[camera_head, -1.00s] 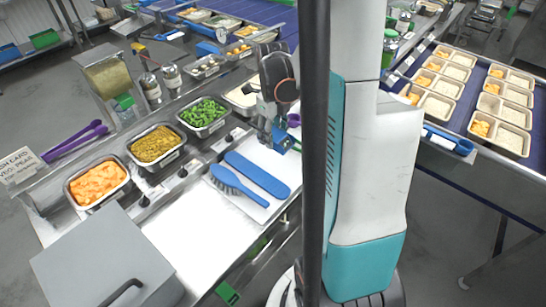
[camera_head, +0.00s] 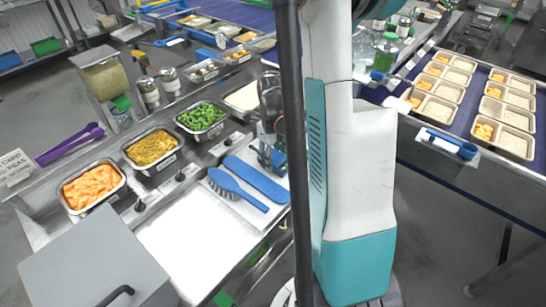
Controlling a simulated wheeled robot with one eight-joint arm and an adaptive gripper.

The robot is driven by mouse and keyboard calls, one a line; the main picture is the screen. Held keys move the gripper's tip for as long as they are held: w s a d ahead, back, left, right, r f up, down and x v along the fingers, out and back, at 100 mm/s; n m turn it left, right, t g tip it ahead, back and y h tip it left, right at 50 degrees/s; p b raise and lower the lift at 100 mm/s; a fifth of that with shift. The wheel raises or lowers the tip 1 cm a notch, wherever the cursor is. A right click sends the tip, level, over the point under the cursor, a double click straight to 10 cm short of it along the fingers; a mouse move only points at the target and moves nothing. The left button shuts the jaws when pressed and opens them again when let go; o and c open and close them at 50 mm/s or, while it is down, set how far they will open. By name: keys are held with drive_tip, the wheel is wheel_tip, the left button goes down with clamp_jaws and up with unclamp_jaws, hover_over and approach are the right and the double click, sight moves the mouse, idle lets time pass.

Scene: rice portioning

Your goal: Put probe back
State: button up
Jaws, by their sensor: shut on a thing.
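My gripper (camera_head: 273,160) is low over the counter, at the far end of the blue brush and flat blue tool, partly behind the dark upright pole. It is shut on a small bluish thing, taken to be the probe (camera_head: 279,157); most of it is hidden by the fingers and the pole. I cannot tell whether it touches the counter or a holder.
A blue brush (camera_head: 236,189) and a flat blue tool (camera_head: 256,179) lie beside the gripper. Pans of carrots (camera_head: 92,187), corn (camera_head: 152,147) and green vegetables (camera_head: 202,117) line the counter. The white board (camera_head: 190,245) is clear. Filled trays (camera_head: 515,144) stand at right.

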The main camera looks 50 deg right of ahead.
sight(273, 156)
drive_tip(key=o, duration=1.1)
drive_tip(key=shift+f, duration=0.1)
drive_tip(key=shift+c, duration=0.2)
wheel_tip(273, 156, up, 12)
drive_tip(key=p, duration=0.4)
